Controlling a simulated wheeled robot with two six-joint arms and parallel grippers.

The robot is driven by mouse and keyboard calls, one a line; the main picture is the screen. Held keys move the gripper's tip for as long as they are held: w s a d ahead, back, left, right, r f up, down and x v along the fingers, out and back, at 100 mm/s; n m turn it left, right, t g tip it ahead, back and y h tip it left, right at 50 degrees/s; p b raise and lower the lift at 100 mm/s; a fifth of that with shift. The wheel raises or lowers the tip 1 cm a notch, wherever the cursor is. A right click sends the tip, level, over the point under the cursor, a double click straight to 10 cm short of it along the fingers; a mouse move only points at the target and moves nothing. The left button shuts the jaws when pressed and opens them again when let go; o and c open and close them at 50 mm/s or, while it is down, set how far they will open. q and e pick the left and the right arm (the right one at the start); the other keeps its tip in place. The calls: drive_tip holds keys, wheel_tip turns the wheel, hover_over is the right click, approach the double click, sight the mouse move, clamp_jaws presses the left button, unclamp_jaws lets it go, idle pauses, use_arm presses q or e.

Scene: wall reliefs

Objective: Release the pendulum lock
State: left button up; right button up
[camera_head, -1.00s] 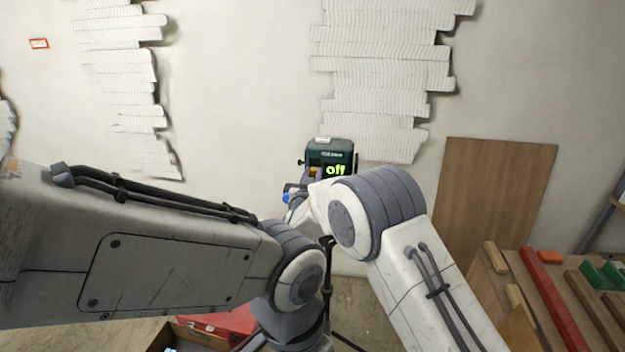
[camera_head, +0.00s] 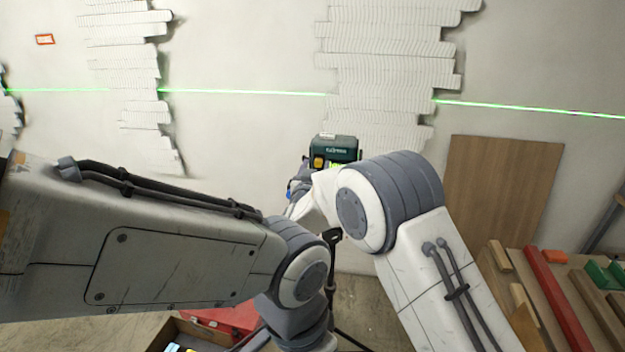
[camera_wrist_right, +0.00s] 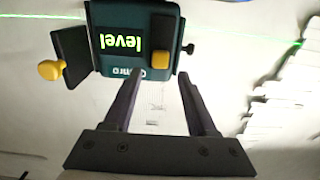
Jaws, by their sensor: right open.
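The laser level (camera_head: 338,143) is a dark green box on a black tripod (camera_head: 331,285) in front of the wall. In the right wrist view the laser level (camera_wrist_right: 112,15) appears upside down, and its display (camera_wrist_right: 121,41) reads "level" in green. A yellow slider (camera_wrist_right: 160,55) sits on its front beside the display; I cannot tell if this is the pendulum lock. A yellow knob (camera_wrist_right: 52,70) is on a dark side flap. My right gripper (camera_wrist_right: 157,80) is open and empty, its fingertips just short of the front near the slider. My left gripper is not in view.
A green laser line (camera_head: 240,91) crosses the wall and its white layered reliefs (camera_head: 385,70). A brown board (camera_head: 503,185) leans at right, near a rack of wooden and red bars (camera_head: 550,300). An open box (camera_head: 185,335) lies low at left.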

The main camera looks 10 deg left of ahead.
drive_tip(key=s+b, duration=0.3)
drive_tip(key=s, duration=0.5)
drive_tip(key=shift+s, duration=0.25)
